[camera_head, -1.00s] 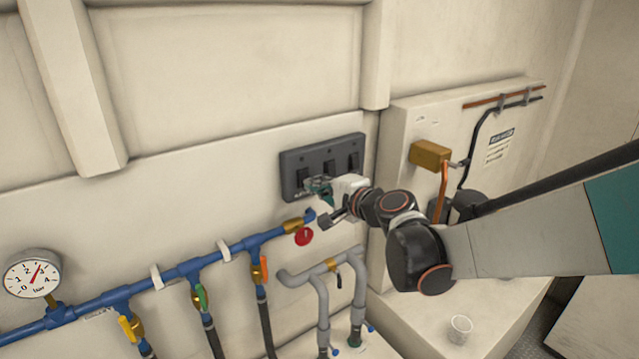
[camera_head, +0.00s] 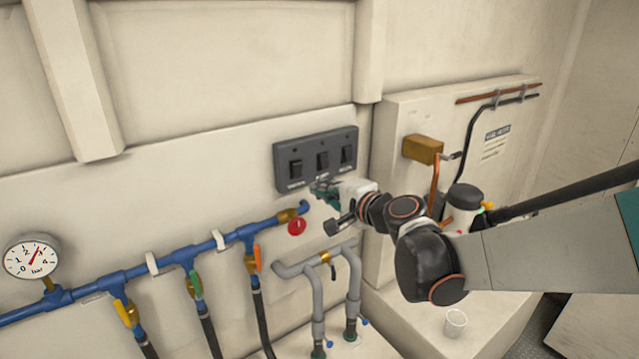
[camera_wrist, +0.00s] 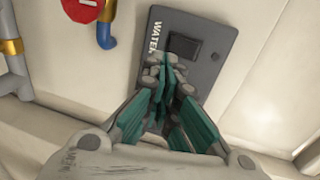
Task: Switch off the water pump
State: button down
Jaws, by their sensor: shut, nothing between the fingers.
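A dark grey switch panel (camera_head: 284,151) with three black rocker switches is on the wall. Its left switch (camera_head: 296,170) is in plain view; the middle switch (camera_head: 322,161) and right switch (camera_head: 346,155) show too. In the wrist view, one switch (camera_wrist: 184,46) has a partly covered label beginning "WATER" (camera_wrist: 154,36) beside it; by the layout it is the left one. My gripper (camera_head: 322,188) is at the panel's lower edge, shut and empty. In the wrist view, my gripper's fingertips (camera_wrist: 168,72) overlap the panel near that switch. Contact and the rocker's position cannot be told.
Grey pipes (camera_head: 318,290) stand below. A gauge (camera_head: 32,257) is far left. A cup (camera_head: 455,322) stands on the ledge at right.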

jog(key=s+d+f, duration=0.2)
jog(key=s+d, duration=0.2)
jog(key=s, duration=0.2)
jog(key=shift+s+d, duration=0.15)
jog(key=shift+s, duration=0.1)
jog(key=shift+s+r, duration=0.1)
jog(key=s+d+f+n+g+h+b, duration=0.3)
jog(key=s+d+f+n+h+b, duration=0.1)
jog(key=s+f+b, duration=0.5)
jog(key=s+d+f+n+g+h+b, duration=0.3)
jog(key=s+d+f+n+b, duration=0.4)
jog(key=s+f, duration=0.7)
notch_tip(320, 180, down, 3)
jog(key=d+h+b, duration=0.1)
jog(key=d+b, duration=0.1)
jog(key=b, duration=0.1)
jog(key=shift+r+h+b, duration=0.2)
jog(key=shift+h+b, duration=0.1)
jog(key=shift+h, duration=0.1)
